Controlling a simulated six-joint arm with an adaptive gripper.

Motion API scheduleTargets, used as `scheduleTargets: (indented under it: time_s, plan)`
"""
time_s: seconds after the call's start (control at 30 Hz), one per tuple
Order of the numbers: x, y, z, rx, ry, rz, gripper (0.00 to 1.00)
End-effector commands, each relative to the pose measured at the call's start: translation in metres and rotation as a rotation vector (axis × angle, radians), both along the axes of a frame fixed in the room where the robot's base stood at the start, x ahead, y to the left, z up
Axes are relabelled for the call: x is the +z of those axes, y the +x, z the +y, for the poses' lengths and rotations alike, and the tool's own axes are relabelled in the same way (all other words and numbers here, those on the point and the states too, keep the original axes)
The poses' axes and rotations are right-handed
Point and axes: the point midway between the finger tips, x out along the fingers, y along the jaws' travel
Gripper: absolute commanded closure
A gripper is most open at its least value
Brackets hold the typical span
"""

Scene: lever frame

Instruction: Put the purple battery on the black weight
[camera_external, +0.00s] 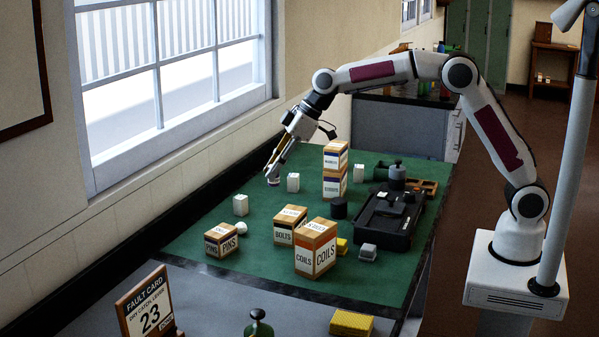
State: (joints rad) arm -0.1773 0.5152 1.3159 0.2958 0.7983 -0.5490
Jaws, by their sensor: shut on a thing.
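My gripper (273,170) points down above the green mat, on the window side. It is shut on a small purple and white thing, which looks like the purple battery (273,181); the fingers hide its upper part. It appears held above the mat, though the height is hard to judge. A short black cylinder, which looks like the black weight (339,208), stands upright on the mat, to the right of and nearer the camera than my gripper. Its top looks bare.
White blocks (293,183) stand near my gripper. Two stacked boxes (335,184) stand behind the black cylinder. BOLTS (286,228), COILS (316,250) and PINS (222,241) boxes stand in front. A black tray device (386,228) lies to the right.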

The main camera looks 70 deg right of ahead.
Motion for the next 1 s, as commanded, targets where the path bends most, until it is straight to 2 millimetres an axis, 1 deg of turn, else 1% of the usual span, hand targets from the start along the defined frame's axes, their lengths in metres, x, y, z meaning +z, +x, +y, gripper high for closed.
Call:
scheduleTargets:
  time_s: [0.03,0.1,0.3,0.37,0.5,0.6,0.7,0.77,0.9,1.0]
  plan:
    - [0.006,-0.001,-0.019,-0.024,0.001,-0.003,1.0]
    - [0.012,-0.005,-0.042,-0.053,0.001,-0.003,1.0]
    - [0.024,-0.025,-0.104,-0.113,0.0,-0.001,1.0]
    - [0.026,-0.033,-0.121,-0.128,0.001,-0.001,1.0]
    - [0.03,-0.056,-0.157,-0.15,0.001,-0.002,1.0]
    - [0.029,-0.075,-0.176,-0.152,0.001,-0.001,1.0]
    - [0.027,-0.094,-0.188,-0.141,0.001,-0.001,1.0]
    - [0.023,-0.104,-0.191,-0.125,0.001,0.0,1.0]
    - [0.011,-0.123,-0.184,-0.064,0.0,0.001,1.0]
    - [0.005,-0.128,-0.18,-0.026,0.0,0.0,1.0]
